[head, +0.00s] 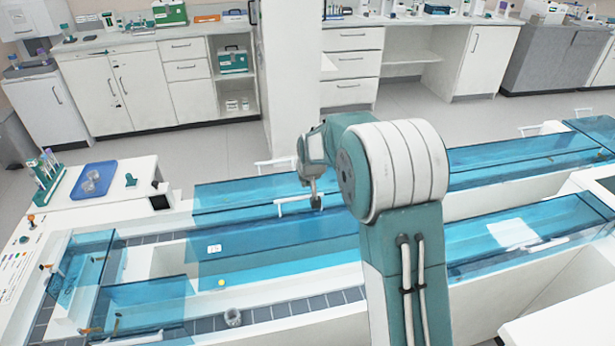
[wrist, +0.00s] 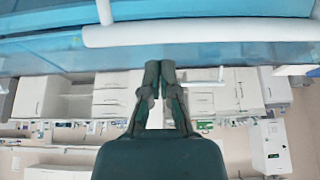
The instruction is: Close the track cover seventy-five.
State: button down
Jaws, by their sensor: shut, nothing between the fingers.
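Clear blue track covers run along the white track. One long cover (head: 275,234) in front of my gripper bears a small white label (head: 214,248), too small to read surely. A white bar handle (head: 293,204) lies at its far side, beside my gripper (head: 316,204). My fingers are shut and empty, pointing down at the handle's right end; I cannot tell whether they touch it. In the wrist view the shut fingertips (wrist: 160,64) show below a white bar (wrist: 200,33) and blue panels. My arm hides part of the covers.
Another blue cover (head: 240,191) lies behind, with a white handle (head: 277,163) at its far side. A blue tray (head: 93,180) and a tube rack (head: 45,180) stand at left. A white pillar (head: 290,80) rises behind the track. Grey floor is clear beyond.

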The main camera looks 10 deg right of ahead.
jog(key=shift+s, duration=1.8)
